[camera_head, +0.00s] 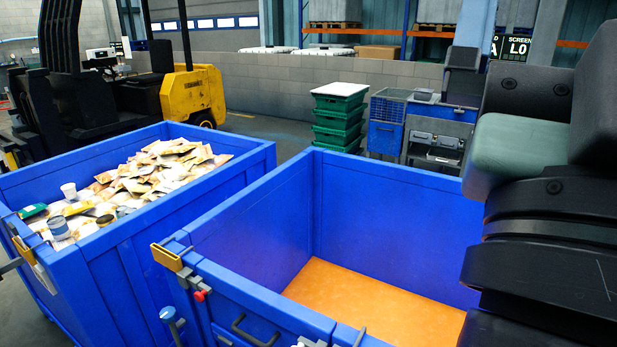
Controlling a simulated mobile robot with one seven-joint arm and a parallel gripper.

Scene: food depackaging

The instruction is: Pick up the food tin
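Several packaged foods lie in the left blue bin (120,243). Near its left corner is a small round tin-like container (58,227) with a blue and pale side and a light top. A green and dark item (33,211) lies beside it, and a white cup (69,190) stands a little behind. I cannot tell for sure which of these is the food tin. Dark links of my arm fill the right edge of the view, over the right side of the second bin. My gripper's fingers do not show.
The second blue bin (390,215) looks empty, with a bare orange floor (370,305). A heap of tan packets (165,165) fills the left bin's back. Behind are stacked green crates (339,120), a yellow forklift (195,92) and a grey block wall (270,82).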

